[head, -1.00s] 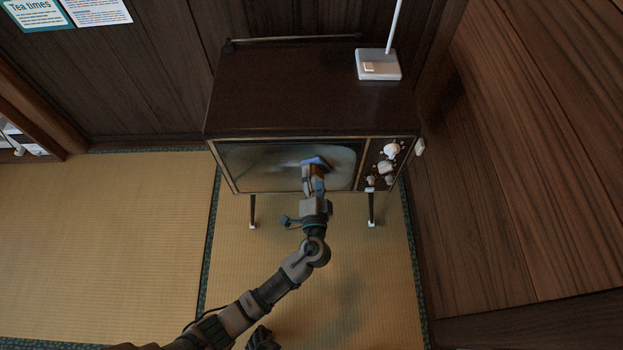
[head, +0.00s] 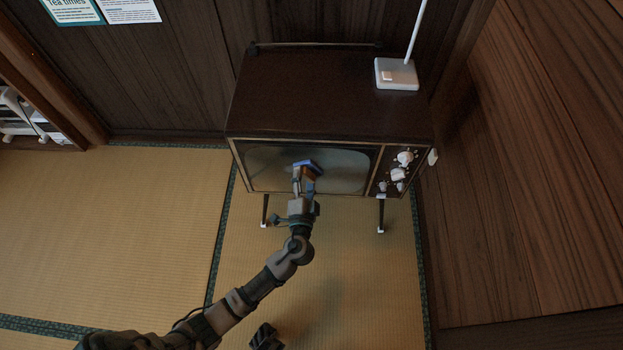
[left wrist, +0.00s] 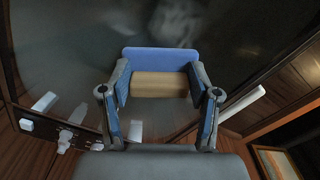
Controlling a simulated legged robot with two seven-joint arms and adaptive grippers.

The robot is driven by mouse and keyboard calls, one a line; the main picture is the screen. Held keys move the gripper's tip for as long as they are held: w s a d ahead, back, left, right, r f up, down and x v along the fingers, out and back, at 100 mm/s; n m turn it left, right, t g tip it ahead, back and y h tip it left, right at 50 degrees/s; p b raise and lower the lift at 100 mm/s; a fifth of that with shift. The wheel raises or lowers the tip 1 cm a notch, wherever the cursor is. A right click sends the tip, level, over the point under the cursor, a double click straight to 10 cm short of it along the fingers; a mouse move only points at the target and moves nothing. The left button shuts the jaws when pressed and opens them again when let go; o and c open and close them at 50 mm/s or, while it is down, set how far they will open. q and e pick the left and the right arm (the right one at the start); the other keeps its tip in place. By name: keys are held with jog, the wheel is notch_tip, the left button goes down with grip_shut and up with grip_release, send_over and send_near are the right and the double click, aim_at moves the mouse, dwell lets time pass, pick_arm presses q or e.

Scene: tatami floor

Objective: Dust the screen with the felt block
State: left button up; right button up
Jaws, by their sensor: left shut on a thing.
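An old television (head: 325,105) in a dark wood case stands on thin legs. Its grey, curved screen (head: 350,170) faces me and also fills much of the left wrist view (left wrist: 60,50). My left gripper (head: 305,178) is shut on the felt block (head: 307,164), in front of the screen's middle. In the left wrist view the felt block (left wrist: 160,84) shows a wooden back between the fingers and a blue felt layer towards the glass. The felt is at or very near the screen; contact cannot be made out. A dark part, apparently my right gripper (head: 265,338), shows at the bottom edge.
White knobs (head: 400,165) sit on the panel right of the screen. A white base with a rod (head: 397,75) stands on the television's top. A wooden wall (head: 530,170) is close on the right. Open tatami (head: 110,230) lies to the left.

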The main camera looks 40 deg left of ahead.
aim_at(268, 167)
pick_arm(q)
jog(key=shift+s+a+r+p, duration=0.15)
jog(key=shift+s+a, duration=0.45)
jog(key=shift+a, duration=0.4)
jog(key=shift+s+a+f+p, duration=0.1)
jog(key=shift+s+a, duration=0.45)
jog(key=shift+a, duration=0.45)
jog(key=shift+s+a+r+p, duration=0.15)
jog(key=shift+s+a, duration=0.45)
jog(key=shift+a, duration=0.4)
jog(key=shift+s+a+f, duration=0.15)
jog(key=shift+a, duration=0.1)
jog(key=shift+s+a, duration=0.15)
jog(key=shift+s+a+f, duration=0.1)
jog(key=shift+s+a, duration=0.35)
jog(key=shift+a, duration=0.2)
jog(key=shift+s+a, duration=0.45)
jog(key=shift+a, duration=0.15)
jog(key=v, duration=0.6)
jog(key=shift+d, duration=0.15)
